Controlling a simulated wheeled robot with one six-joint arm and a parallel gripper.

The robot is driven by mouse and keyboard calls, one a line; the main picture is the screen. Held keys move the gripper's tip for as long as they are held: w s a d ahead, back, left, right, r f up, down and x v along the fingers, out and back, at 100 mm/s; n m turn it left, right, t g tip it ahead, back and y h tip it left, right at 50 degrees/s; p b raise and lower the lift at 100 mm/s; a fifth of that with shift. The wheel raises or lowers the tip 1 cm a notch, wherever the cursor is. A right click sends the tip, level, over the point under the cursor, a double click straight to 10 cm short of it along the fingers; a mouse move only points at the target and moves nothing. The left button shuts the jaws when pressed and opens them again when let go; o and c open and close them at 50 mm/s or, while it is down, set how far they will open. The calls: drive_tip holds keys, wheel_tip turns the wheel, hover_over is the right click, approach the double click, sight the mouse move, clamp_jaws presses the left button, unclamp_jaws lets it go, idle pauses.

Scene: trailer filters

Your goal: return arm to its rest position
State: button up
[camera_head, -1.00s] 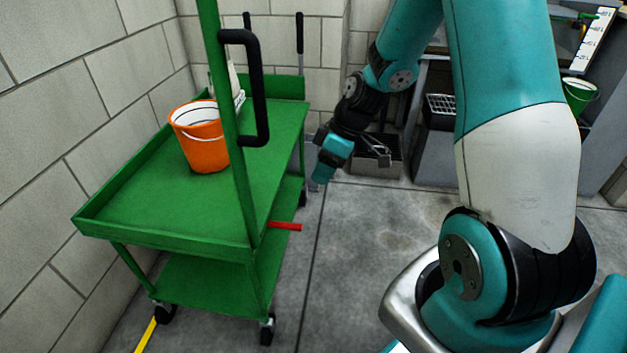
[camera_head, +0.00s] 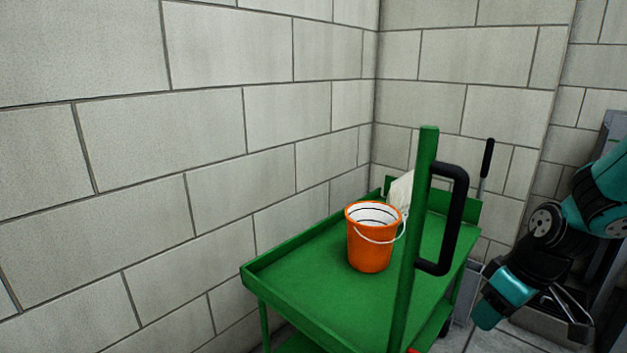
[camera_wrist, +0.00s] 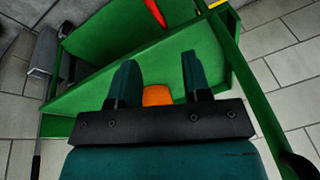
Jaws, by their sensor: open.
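My gripper (camera_head: 496,300) hangs at the right side of the head view, beside the far right part of the green cart (camera_head: 310,269) and clear of it. In the wrist view my gripper (camera_wrist: 160,78) is open, with two dark teal fingers apart and nothing held between them. The orange bucket (camera_head: 369,248) stands upright on the cart's top shelf, with its handle down over its side. Part of the bucket (camera_wrist: 157,95) shows beyond the gap between my fingers in the wrist view. Most of my arm is outside the head view.
The cart's green post and black handle (camera_head: 456,215) rise at its near right. A pale object (camera_head: 400,190) stands behind the bucket. Block walls (camera_head: 230,120) close off the left and back. A red part (camera_wrist: 155,12) shows by the cart in the wrist view.

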drive_tip(key=s+a+r+n+g+y+p, duration=0.1)
drive_tip(key=s+a+r+n+g+p, duration=0.1)
drive_tip(key=s+a+r, duration=1.45)
wheel_tip(320, 180, up, 26)
drive_tip(key=p, duration=2.7)
drive_tip(key=shift+a+f, duration=0.15)
drive_tip(key=shift+a, duration=0.3)
drive_tip(key=shift+s, duration=0.1)
